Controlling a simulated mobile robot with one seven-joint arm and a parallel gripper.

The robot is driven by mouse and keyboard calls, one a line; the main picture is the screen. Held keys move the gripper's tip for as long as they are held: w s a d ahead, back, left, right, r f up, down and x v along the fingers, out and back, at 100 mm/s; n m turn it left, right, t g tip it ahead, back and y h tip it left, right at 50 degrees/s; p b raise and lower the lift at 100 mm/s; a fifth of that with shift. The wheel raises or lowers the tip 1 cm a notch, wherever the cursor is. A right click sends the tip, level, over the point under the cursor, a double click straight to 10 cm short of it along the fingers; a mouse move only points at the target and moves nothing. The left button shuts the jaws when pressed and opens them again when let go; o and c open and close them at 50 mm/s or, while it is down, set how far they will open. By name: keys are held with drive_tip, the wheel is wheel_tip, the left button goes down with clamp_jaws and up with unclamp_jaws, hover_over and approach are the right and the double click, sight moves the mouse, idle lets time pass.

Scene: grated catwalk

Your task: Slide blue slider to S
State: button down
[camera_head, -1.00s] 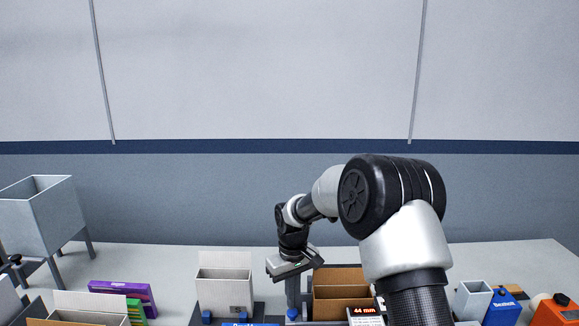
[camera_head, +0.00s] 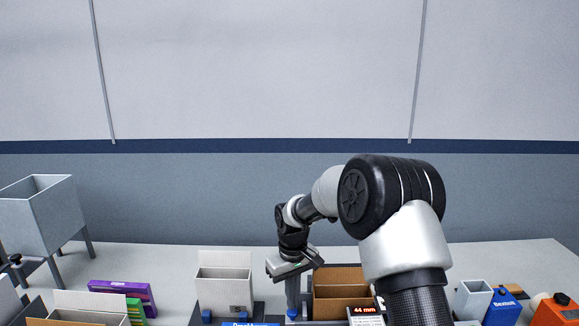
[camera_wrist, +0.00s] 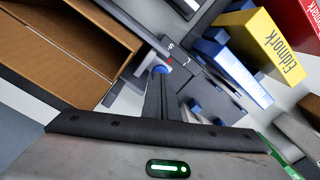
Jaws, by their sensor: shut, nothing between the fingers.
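The blue slider (camera_wrist: 160,70) shows as a round blue knob at the tips of my gripper (camera_wrist: 163,78) in the wrist view. It sits close to the letter S (camera_wrist: 171,46) and a short red mark, with the letter L (camera_wrist: 187,60) farther right. My gripper is shut, with no object between its fingers, and points down at the knob. The fingers hide part of the knob and its track, so I cannot tell whether they touch it. In the head view my gripper (camera_head: 292,298) is beside the open brown box, and a bit of blue shows under its tips.
A brown cardboard box (camera_wrist: 65,45) stands close on the left in the wrist view. A yellow box (camera_wrist: 262,45) and blue blocks are on the right.

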drive_tip(key=shift+f+b, duration=0.45)
drive_tip(key=shift+f, duration=0.3)
drive_tip(key=shift+d, duration=0.6)
idle(0.3)
drive_tip(key=shift+r+p, duration=1.85)
drive_tip(key=shift+r, duration=1.15)
drive_tip(key=shift+r, duration=0.15)
